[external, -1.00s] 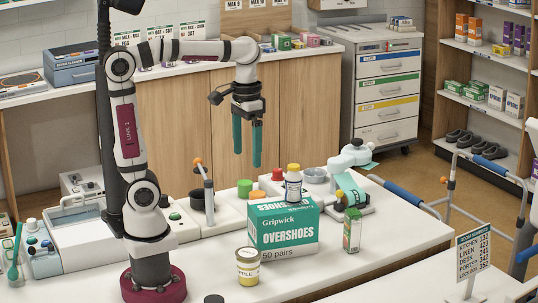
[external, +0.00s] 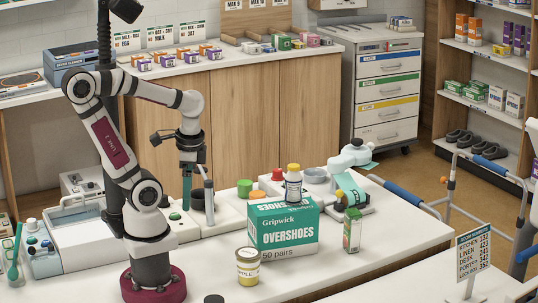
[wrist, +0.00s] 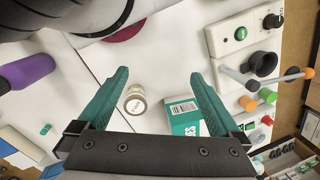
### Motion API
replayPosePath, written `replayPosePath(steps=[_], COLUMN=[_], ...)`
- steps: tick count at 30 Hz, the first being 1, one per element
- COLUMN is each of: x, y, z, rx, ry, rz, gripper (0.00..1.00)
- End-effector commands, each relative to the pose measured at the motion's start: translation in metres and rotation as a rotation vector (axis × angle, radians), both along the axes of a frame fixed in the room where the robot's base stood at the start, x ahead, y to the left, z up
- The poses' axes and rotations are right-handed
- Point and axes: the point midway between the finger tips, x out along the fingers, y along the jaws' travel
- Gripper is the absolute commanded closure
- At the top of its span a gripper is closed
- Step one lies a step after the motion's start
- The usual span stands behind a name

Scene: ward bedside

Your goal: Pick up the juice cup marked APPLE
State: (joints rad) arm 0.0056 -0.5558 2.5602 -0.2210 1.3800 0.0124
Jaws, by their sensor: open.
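My gripper (external: 187,203) hangs fingers-down behind and left of the cup, near the grey post, holding nothing. In the wrist view its two teal fingers (wrist: 159,76) are spread wide. The cup (wrist: 135,107) shows there between the fingers, nearer the left one, beyond the gripper and apart from it. Its label is too small to read there.
A green and white overshoes box (external: 283,235) stands right of the cup, with a yellow-capped bottle (external: 293,184) at its top edge. A small green-topped carton (external: 352,232) stands farther right. A grey post (external: 209,198) rises by my gripper.

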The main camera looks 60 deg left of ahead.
Motion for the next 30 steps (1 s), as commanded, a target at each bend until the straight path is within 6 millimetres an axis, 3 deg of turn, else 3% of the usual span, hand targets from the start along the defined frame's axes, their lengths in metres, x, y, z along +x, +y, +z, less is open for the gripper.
replayPosePath(steps=[2,4,9,12,15,18,21,30], x=[0.0,0.0,0.026,0.049,0.065,0.073,0.077,0.093], y=[0.0,-0.003,-0.004,0.011,0.03,0.044,0.042,-0.031], z=[-0.003,-0.012,-0.047,-0.07,-0.091,-0.105,-0.112,-0.142], rx=[-0.027,-0.1,-0.419,-0.621,-0.789,-0.894,-0.93,-0.922], ry=[0.043,0.144,0.511,0.709,0.866,0.956,0.99,0.994], rz=[0.081,0.289,1.114,1.547,1.849,2.011,2.063,2.06], gripper=[0.0,0.0,0.0,0.0,0.0,0.0,0.0,0.0])
